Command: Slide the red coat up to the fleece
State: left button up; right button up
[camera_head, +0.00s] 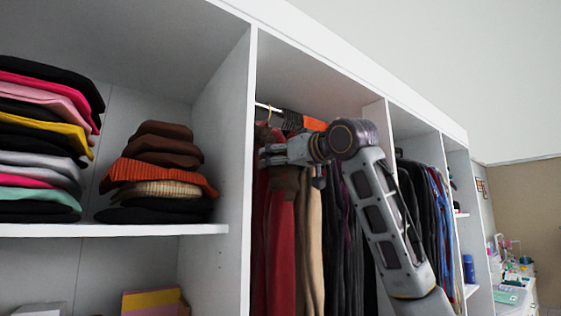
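The red coat (281,245) hangs from the rail (268,107) near the left end of the wardrobe's hanging bay. A darker red garment (259,235) hangs to its left, close to the divider. A beige garment (309,240) hangs directly to its right. I cannot tell which garment is the fleece. My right gripper (266,156) is in front of the red coat's upper part, fingers pointing left, and hides its shoulder. Whether it touches the coat is unclear, and its finger opening is too small to judge. My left gripper is not in view.
A white divider (236,150) stands just left of the gripper. Dark garments hang to the right, partly behind my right arm. Another bay of clothes (436,210) lies further right.

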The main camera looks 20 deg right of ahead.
jog(key=c, duration=1.2)
jog(key=shift+s+a, duration=0.3)
jog(key=shift+a, duration=0.5)
jog(key=o, duration=1.9)
jog(key=shift+a, duration=0.1)
jog(key=shift+d, duration=0.2)
jog(key=shift+s, duration=0.1)
jog(key=v, duration=1.1)
jog(key=shift+s, duration=0.35)
